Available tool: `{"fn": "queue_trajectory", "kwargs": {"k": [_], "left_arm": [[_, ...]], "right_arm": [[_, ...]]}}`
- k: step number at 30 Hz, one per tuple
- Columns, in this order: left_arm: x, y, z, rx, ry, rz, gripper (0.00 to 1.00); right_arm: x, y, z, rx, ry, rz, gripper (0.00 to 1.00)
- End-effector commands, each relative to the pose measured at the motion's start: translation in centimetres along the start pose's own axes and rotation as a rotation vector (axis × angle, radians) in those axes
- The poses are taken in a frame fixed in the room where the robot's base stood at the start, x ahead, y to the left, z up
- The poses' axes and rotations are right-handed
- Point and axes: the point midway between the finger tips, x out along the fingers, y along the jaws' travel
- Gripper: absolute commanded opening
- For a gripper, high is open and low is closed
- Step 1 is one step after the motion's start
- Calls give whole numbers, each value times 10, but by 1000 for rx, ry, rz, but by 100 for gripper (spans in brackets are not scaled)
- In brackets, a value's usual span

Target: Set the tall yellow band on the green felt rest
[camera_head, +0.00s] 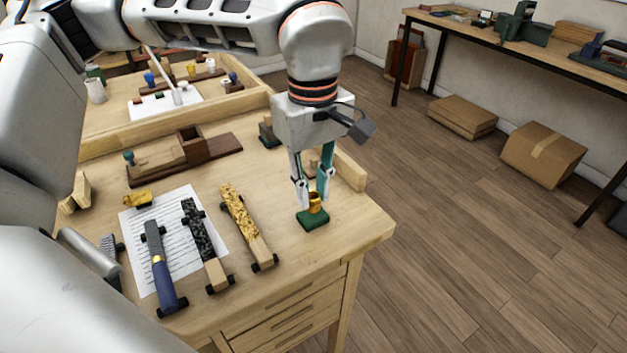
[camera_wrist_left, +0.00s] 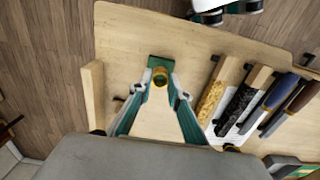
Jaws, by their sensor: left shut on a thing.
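The tall yellow band (camera_head: 314,202) is between the fingertips of my left gripper (camera_head: 315,196), which is shut on it. The band is over the green felt rest (camera_head: 313,220), near the right front corner of the workbench. I cannot tell whether its lower edge touches the felt. In the left wrist view the yellow band (camera_wrist_left: 159,76) shows as a ring between the fingertips of the left gripper (camera_wrist_left: 160,82), with the green rest (camera_wrist_left: 163,62) behind it. My right gripper does not show clearly in either view.
Several tools with wooden or blue handles, including a gold-textured one (camera_head: 246,225), lie left of the rest, some over a white sheet (camera_head: 145,225). Bare bench top (camera_head: 345,238) lies right of the rest, up to the edge.

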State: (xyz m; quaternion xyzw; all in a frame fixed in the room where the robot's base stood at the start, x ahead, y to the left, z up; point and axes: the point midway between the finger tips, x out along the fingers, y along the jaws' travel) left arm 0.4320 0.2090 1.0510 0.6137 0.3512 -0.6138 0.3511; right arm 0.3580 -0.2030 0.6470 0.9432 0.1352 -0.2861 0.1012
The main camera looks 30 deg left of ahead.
Motion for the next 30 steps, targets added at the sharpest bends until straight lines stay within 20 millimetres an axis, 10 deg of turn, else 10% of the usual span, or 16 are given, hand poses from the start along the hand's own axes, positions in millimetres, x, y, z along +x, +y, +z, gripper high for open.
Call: {"fn": "queue_trajectory", "kwargs": {"k": [30], "left_arm": [[12,0,0,1,-1,0,0]], "right_arm": [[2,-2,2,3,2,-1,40]]}}
